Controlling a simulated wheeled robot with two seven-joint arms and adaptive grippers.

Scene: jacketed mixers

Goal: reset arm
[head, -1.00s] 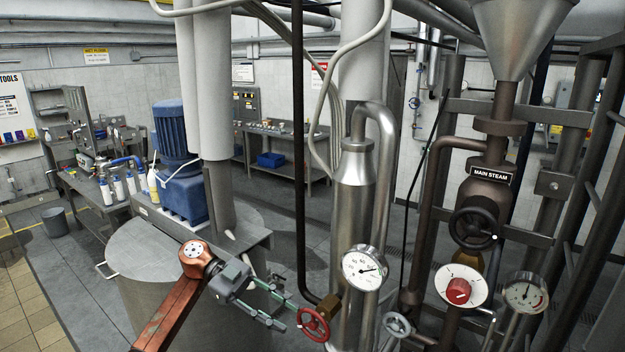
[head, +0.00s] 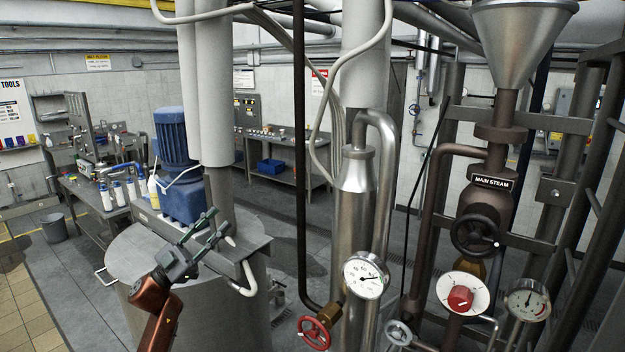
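My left gripper (head: 207,232) is at the lower left of the head view, on the orange-red arm. Its two greenish fingers are spread apart, point up and to the right, and hold nothing. It shows in front of the grey mixer vessel (head: 135,262) with the blue motor (head: 178,165) on top. The red handwheel valve (head: 313,333) is to the right of the gripper and well apart from it. My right gripper does not show.
Right of the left arm stand a steel pipe column with a pressure gauge (head: 366,276), a red dial (head: 460,298), a second gauge (head: 526,304) and the black main steam handwheel (head: 478,232). A workbench with bottles (head: 112,193) stands at the left. Open floor lies at the far left.

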